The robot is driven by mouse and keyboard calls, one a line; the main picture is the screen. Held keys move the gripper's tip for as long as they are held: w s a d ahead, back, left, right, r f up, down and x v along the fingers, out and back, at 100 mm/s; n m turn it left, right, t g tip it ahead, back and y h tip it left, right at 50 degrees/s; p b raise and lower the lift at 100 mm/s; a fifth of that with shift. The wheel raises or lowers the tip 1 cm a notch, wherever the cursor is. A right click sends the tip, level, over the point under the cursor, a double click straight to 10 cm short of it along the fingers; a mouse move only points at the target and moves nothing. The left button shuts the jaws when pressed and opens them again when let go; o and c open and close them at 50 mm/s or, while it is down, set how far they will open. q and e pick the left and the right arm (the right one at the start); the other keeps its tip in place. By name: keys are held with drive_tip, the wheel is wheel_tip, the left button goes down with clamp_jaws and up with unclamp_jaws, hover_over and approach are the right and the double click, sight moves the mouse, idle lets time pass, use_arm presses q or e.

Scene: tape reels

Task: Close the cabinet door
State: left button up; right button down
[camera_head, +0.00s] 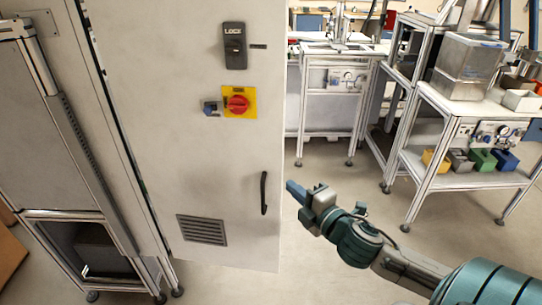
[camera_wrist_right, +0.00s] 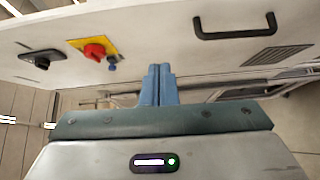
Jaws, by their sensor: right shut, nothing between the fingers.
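The cabinet door (camera_head: 150,110) is a large pale grey panel that appears to stand open, extending right from the cabinet frame (camera_head: 65,130). Its black handle (camera_head: 264,193) is near the free right edge. My right gripper (camera_head: 293,189) is shut and empty, just right of that edge at about handle height. In the right wrist view, its blue fingers (camera_wrist_right: 159,84) are together, with the door (camera_wrist_right: 165,40) and handle (camera_wrist_right: 236,28) beyond them. I cannot tell whether the fingertips touch the door. My left gripper is not in view.
The door carries a lock (camera_head: 235,46), a red knob (camera_head: 238,103) on a yellow plate and a vent (camera_head: 201,230). A metal workbench with shelves (camera_head: 450,180) and coloured bins stands at right. Open floor (camera_head: 350,190) lies between the door and workbench.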

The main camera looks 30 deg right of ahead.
drive_tip(key=r, duration=0.1)
drive_tip(key=p, duration=0.3)
approach(262, 150)
drive_tip(key=w+a, duration=0.3)
drive_tip(key=shift+w+d+r+p, duration=0.1)
drive_tip(key=shift+w+d+p, duration=0.4)
drive_tip(key=shift+w+d, duration=0.85)
drive_tip(key=shift+w, duration=0.05)
drive_tip(key=shift+a, duration=0.1)
drive_tip(key=shift+w, duration=0.1)
